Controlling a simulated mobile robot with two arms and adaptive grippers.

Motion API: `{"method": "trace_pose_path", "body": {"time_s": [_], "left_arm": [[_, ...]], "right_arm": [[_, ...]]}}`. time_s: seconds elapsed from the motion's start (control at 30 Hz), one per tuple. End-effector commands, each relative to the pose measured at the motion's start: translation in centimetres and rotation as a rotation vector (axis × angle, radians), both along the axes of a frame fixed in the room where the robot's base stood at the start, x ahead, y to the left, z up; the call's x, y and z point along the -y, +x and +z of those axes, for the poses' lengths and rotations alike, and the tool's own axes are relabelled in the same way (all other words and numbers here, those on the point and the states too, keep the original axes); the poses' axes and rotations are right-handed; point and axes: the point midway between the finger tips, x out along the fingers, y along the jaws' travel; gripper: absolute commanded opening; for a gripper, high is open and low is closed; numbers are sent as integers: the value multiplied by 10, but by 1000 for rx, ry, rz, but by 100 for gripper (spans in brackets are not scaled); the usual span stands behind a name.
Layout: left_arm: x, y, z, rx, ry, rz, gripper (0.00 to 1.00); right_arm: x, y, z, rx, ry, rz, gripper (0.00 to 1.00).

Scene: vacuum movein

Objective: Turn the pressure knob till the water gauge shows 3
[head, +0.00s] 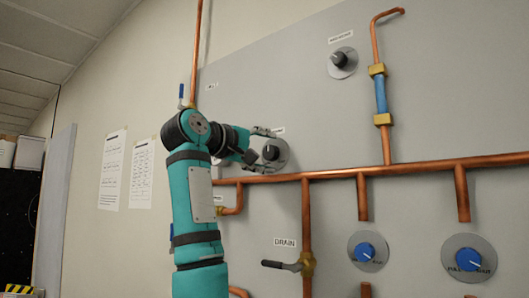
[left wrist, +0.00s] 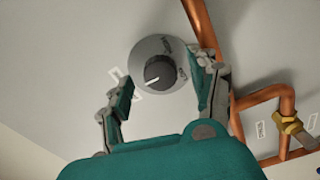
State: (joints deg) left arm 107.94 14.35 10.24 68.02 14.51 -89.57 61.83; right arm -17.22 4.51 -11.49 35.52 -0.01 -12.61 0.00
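A black knob on a round grey dial plate (head: 271,152) is on the grey wall panel, left of centre in the head view. It also shows in the left wrist view (left wrist: 159,72), with a white pointer line. My left gripper (head: 259,145) is open in front of this knob. In the left wrist view its fingers (left wrist: 163,92) stand apart on either side of the dial; I cannot tell whether they touch it. Another black knob (head: 340,60) is higher on the panel. The labels are too small to read, and I cannot make out a gauge reading. My right gripper is not in view.
A copper pipe (head: 400,170) runs across the panel just below the near knob. A vertical pipe with a blue section (head: 381,96) rises from it. Blue knobs (head: 365,252) and (head: 468,259) and a drain lever (head: 281,265) are lower. Papers (head: 112,170) hang at left.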

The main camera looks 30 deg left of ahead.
Motion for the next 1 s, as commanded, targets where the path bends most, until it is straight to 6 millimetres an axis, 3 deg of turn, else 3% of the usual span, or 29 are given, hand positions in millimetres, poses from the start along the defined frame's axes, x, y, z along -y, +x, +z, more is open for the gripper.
{"method": "trace_pose_path", "body": {"time_s": [0.27, 0.7, 1.0], "left_arm": [[-1, -6, 0, 0, 0, 0, 61], [-8, -92, 1, 4, 0, 0, 61], [-10, -119, -1, 0, 0, 0, 61]], "right_arm": [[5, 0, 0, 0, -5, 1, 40], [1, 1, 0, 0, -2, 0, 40], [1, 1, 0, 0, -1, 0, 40]]}}
